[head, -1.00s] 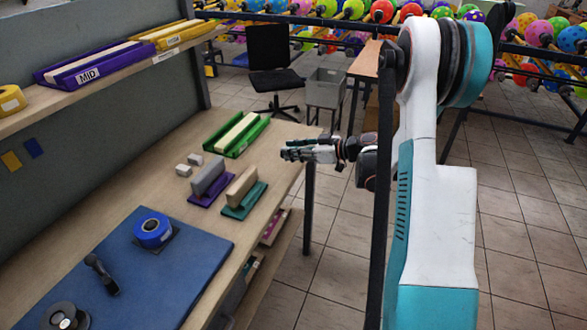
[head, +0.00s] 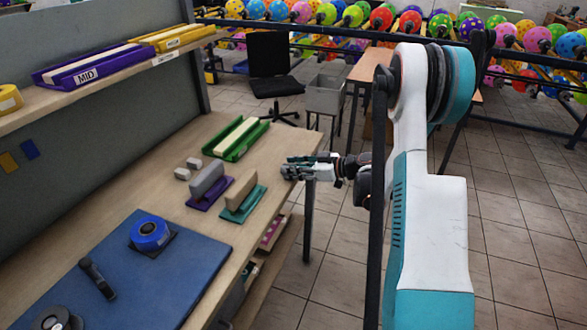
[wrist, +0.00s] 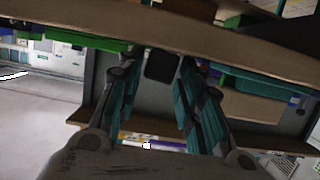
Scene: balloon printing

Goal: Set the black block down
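The black block (wrist: 162,65) shows in the wrist view as a dark, rounded square between the fingertips. My gripper (wrist: 161,68) has its teal-padded fingers on either side of it and appears closed on it. In the head view my gripper (head: 290,171) points left and overlaps the right edge of the wooden table (head: 268,163). The block cannot be made out there among the dark fingers. I cannot tell whether it touches anything below.
On the table are a green tray (head: 237,149), a purple-based grey block (head: 208,180), a teal-based tan block (head: 240,191) and two small pale blocks (head: 181,174). A blue mat (head: 180,285) carries tape and a black handle. A shelf (head: 140,66) overhangs the left side.

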